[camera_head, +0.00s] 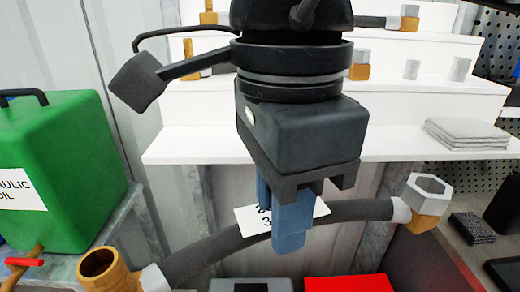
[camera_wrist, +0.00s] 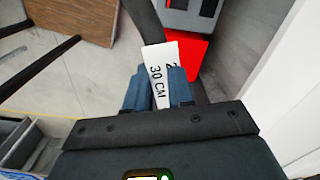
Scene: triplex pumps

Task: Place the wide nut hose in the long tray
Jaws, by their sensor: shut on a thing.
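A dark grey hose (camera_head: 225,252) hangs across the lower part of the head view. Its right end has a wide silver hex nut (camera_head: 428,188) on a brass fitting, and its left end has an open brass fitting (camera_head: 105,272). My gripper (camera_head: 291,230) points down and is shut on the hose near its middle, by a white tag. In the wrist view the tag (camera_wrist: 160,75) reads "30 CM" between the blue fingers. Below are a red box-like thing (camera_head: 347,284) and a grey one (camera_head: 250,285), both cut off. I cannot tell which is the long tray.
White stepped shelves (camera_head: 410,145) behind hold other hoses, fittings and a stack of grey pads (camera_head: 467,132). A green oil tank (camera_head: 60,170) stands at left. Dark items (camera_head: 472,228) lie on a surface at right. Open floor (camera_wrist: 60,100) shows in the wrist view.

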